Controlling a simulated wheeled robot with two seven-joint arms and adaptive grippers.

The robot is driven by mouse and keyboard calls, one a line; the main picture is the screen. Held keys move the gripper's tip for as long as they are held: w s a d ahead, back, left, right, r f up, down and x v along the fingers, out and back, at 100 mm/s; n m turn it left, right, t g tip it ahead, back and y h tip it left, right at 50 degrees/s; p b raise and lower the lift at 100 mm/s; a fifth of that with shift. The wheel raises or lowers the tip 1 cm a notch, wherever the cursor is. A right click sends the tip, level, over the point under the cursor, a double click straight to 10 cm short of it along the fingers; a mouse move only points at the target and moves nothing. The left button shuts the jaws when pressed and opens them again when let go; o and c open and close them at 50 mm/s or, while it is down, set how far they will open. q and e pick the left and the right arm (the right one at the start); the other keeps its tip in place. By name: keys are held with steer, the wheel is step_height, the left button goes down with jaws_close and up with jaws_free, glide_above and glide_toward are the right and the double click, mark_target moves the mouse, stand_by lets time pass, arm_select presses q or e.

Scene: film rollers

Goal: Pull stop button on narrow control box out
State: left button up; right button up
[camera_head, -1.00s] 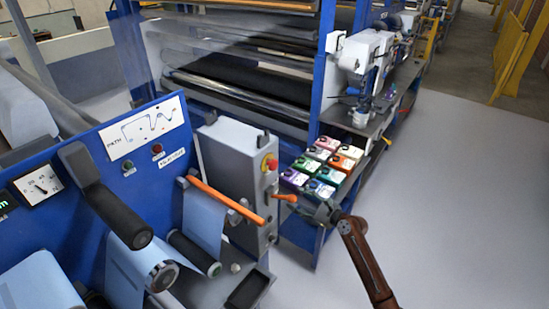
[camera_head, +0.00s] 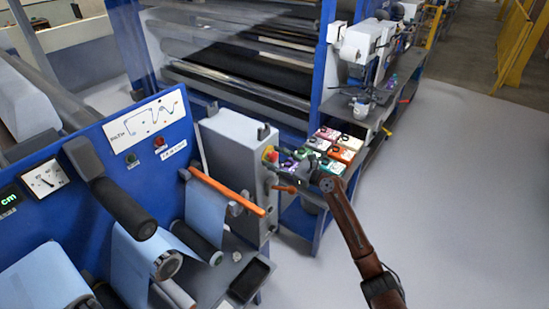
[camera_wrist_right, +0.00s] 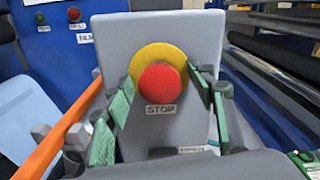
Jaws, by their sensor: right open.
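The narrow grey control box (camera_head: 230,150) stands beside the blue panel in the head view. Its red stop button (camera_head: 270,153) sits on a yellow ring on the side facing my right arm. In the right wrist view the round red button (camera_wrist_right: 161,83) is near the middle, above a STOP label (camera_wrist_right: 160,109). My right gripper (camera_head: 286,162) is close in front of the button. In the wrist view its green-padded fingers (camera_wrist_right: 163,92) are open, one on each side of the button, with gaps left and right. My left gripper is not in view.
An orange bar (camera_head: 226,191) extends left of the box, and an orange-tipped lever (camera_head: 286,188) is below the button. Several coloured boxes (camera_head: 330,133) lie on the shelf behind my right gripper. Open grey floor (camera_head: 460,200) is on the right.

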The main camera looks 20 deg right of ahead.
steer(key=shift+c, duration=0.2)
jaws_close()
stand_by(0.5)
